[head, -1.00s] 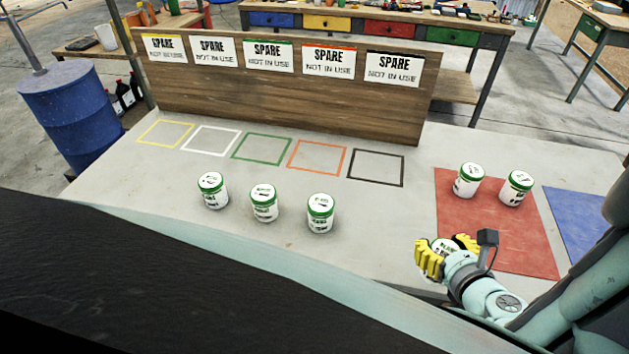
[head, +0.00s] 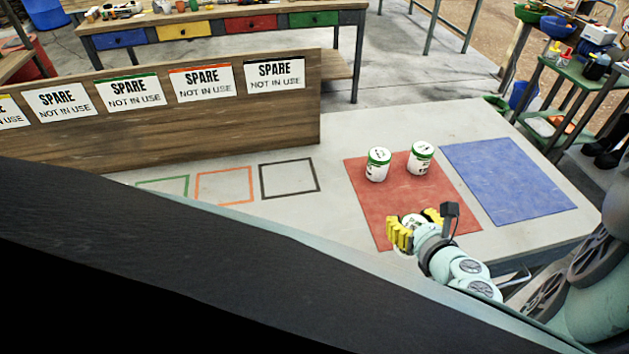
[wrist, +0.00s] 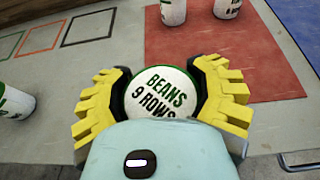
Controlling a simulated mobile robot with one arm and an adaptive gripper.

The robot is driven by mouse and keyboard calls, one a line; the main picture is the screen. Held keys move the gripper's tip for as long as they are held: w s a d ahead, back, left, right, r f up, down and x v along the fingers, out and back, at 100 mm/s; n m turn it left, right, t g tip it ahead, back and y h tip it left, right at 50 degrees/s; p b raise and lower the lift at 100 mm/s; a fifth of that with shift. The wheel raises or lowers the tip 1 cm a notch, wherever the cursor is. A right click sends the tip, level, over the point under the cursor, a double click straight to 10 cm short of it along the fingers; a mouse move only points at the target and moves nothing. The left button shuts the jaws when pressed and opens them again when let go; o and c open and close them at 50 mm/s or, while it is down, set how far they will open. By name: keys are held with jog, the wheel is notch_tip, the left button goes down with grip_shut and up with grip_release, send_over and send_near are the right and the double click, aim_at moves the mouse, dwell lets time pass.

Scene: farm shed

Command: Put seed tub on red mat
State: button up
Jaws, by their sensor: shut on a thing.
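My gripper (head: 415,230) has yellow fingers and is shut on a white seed tub (wrist: 163,93) with a green-lettered lid reading "BEANS 9 ROWS" in the wrist view. In the head view the held tub is mostly hidden by the fingers, at the near left edge of the red mat (head: 383,217). I cannot tell whether it touches the surface. Two other white and green tubs stand upright towards the back of the red mat, a left one (head: 377,164) and a right one (head: 421,158). They also show at the top of the wrist view (wrist: 173,11).
A blue mat (head: 508,180) lies right of the red mat. A wooden board (head: 180,125) with "SPARE" signs stands at the back left, behind coloured outlines. Another tub (wrist: 14,102) shows at the wrist view's left edge. The red mat's middle is clear.

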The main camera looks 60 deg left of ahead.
jog(key=w+b+x, duration=0.1)
jog(key=b+x, duration=0.1)
jog(key=x, duration=0.2)
jog(key=b+x, duration=0.2)
jog(key=x, duration=0.2)
jog(key=w+d+b+x, duration=0.1)
jog(key=b+x, duration=0.1)
jog(key=x, duration=0.2)
jog(key=shift+w+f, duration=0.3)
jog(key=shift+w, duration=0.05)
jog(key=shift+r, duration=0.15)
jog(key=shift+w, duration=0.1)
jog(key=o, duration=0.8)
jog(key=shift+f, duration=0.2)
jog(key=o, duration=0.6)
jog(key=shift+d, duration=0.1)
jog(key=shift+o, duration=0.2)
